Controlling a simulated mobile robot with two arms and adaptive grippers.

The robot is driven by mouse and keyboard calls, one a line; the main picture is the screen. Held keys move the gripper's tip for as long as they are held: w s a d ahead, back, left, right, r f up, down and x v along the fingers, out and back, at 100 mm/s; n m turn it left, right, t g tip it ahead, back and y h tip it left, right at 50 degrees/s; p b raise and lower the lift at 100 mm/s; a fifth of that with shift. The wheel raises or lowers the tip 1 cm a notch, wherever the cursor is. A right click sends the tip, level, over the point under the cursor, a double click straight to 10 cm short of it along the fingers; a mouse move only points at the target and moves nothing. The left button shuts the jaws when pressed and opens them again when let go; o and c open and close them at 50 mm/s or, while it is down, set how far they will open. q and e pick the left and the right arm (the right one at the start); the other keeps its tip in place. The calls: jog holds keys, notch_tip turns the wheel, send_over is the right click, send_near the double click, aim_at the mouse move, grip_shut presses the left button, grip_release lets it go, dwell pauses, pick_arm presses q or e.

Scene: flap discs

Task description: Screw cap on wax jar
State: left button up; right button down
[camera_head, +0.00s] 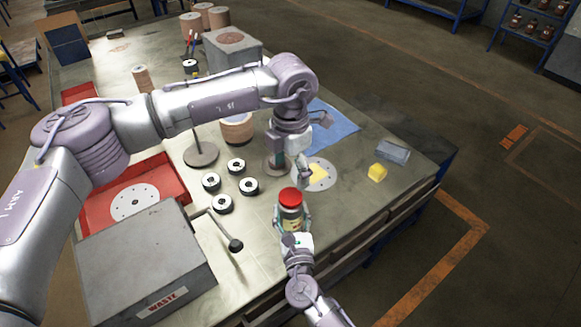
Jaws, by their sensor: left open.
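The wax jar (291,222) stands upright near the front right of the workbench, with dark contents and a yellowish label. The red cap (290,196) sits on top of its mouth; I cannot tell how tightly it is seated. My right gripper (292,228) comes in from the bottom, with its fingers on either side of the jar, shut on its body. My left gripper (304,178) points down just above and behind the cap. It is open and apart from the cap, with nothing seen between its fingers.
The grey waste box (145,262) with a black-knobbed lever (235,244) is at the front left. Several black rings (223,204) lie left of the jar. Bench right of the jar is clear.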

aim_at(291, 195)
pick_arm(q)
jog(key=shift+f, duration=4.05)
jog(key=c, duration=1.2)
jog(key=o, duration=1.4)
jog(key=shift+r, duration=0.1)
